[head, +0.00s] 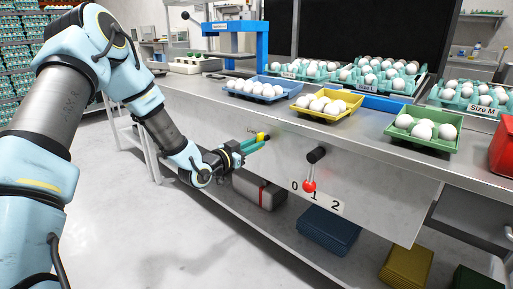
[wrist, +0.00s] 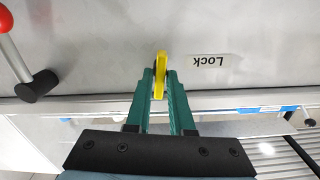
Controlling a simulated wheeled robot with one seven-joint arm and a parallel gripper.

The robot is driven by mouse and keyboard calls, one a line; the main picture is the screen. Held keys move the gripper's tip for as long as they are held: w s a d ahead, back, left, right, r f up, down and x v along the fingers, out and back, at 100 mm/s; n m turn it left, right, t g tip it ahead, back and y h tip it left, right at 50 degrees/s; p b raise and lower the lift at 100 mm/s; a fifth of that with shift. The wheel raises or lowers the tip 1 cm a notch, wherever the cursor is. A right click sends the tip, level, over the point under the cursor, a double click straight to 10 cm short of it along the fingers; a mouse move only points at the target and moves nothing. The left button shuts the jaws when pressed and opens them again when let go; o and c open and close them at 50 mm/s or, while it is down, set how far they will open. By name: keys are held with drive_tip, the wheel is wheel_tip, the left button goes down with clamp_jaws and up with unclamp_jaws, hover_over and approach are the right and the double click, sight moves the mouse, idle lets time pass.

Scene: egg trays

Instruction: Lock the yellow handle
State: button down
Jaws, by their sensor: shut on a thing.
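The yellow handle (wrist: 160,75) is on the grey front panel of the counter, beside a label reading "Lock" (wrist: 209,61) in the wrist view. In the head view the yellow handle (head: 261,137) shows as a small piece at the fingertips. My gripper (head: 256,143) has green fingers and reaches the panel from the left. In the wrist view my gripper (wrist: 160,85) is shut on the handle, with one finger on each side of it. The handle's base is partly hidden by the fingers.
A lever with a red knob (head: 309,186) sticks out of the panel to the right, by a 0-1-2 scale (head: 328,203). Egg trays, blue (head: 264,83), yellow (head: 353,98) and green (head: 451,144), stand on the counter above. Stacked trays (head: 329,228) lie on the lower shelf.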

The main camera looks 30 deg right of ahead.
drive_tip(key=m+b, duration=0.3)
idle(0.5)
